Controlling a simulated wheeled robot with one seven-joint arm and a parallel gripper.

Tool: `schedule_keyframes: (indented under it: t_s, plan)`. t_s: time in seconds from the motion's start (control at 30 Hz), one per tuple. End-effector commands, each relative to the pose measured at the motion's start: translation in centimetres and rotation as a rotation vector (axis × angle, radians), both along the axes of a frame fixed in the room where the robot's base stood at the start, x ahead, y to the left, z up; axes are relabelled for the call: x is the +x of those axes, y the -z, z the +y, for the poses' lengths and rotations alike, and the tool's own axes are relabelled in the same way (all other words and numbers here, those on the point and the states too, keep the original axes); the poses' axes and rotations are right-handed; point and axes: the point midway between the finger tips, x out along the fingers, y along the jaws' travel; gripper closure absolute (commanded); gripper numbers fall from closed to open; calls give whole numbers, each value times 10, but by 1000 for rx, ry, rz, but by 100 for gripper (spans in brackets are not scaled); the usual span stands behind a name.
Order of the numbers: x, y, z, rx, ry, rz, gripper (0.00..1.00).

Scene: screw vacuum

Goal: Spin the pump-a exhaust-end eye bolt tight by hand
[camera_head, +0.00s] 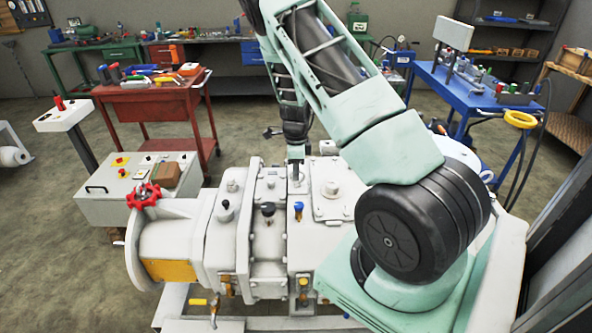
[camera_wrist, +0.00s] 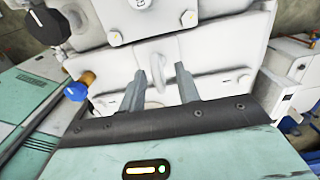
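The pump (camera_head: 265,235) is a large pale grey machine in front of me. In the wrist view a pale eye bolt (camera_wrist: 155,94) stands on the pump body, its ring seen between my fingers. My gripper (camera_wrist: 162,84) is open around it. There is a visible gap to the right finger; the left finger is close, and I cannot tell whether it touches. In the head view my gripper (camera_head: 296,168) points down at the top of the pump, and the eye bolt cannot be made out there. No label shows which end this is.
A blue-capped fitting (camera_wrist: 76,91) and a black knob (camera_wrist: 38,30) are near the gripper. A red handwheel (camera_head: 144,196) is on the pump's left. A red tool cart (camera_head: 150,98) and a blue table (camera_head: 455,92) stand behind, with open floor between.

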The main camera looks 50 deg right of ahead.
Motion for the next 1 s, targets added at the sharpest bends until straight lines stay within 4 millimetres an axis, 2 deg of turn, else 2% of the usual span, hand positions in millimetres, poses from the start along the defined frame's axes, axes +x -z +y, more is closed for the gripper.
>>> schedule_keyframes:
  t_s: [0.23,0.37,0.47,1.0]
  plan:
    - [-1,1,1,3,-1,4,68]
    - [-1,-6,1,2,-3,3,68]
    - [-1,-21,2,2,-3,2,68]
    - [-1,-142,1,1,-2,0,68]
